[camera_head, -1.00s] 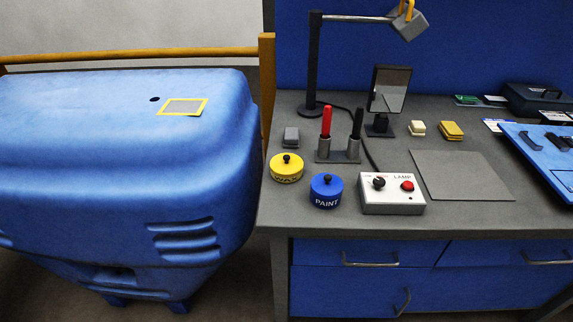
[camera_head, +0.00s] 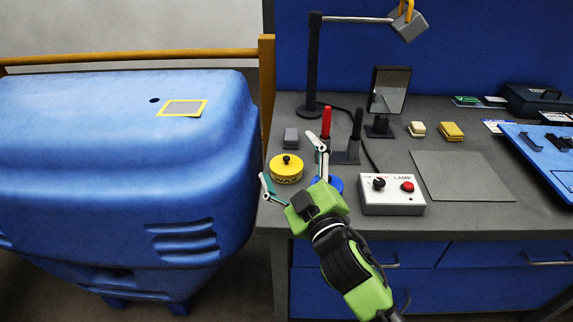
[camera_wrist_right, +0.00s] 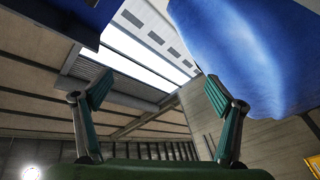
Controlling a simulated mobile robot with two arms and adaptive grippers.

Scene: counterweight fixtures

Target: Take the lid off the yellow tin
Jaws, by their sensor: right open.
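The yellow tin (camera_head: 286,170) stands upright near the left front edge of the grey bench. Its lid is on and has a small black knob on top. My right gripper (camera_head: 292,158) is open and empty, with its fingers spread on either side of the tin's near area in the head view; I cannot tell its exact distance from the tin. In the right wrist view its two fingers (camera_wrist_right: 158,95) are spread with nothing between them. The tin does not show in the wrist view. My left gripper is not in view.
A blue paint tin (camera_head: 338,184) is mostly hidden behind my right gripper. A holder with red and black handles (camera_head: 347,157), a grey block (camera_head: 291,137) and a lamp control box (camera_head: 392,205) stand close by. A large blue container (camera_head: 90,150) is left of the bench.

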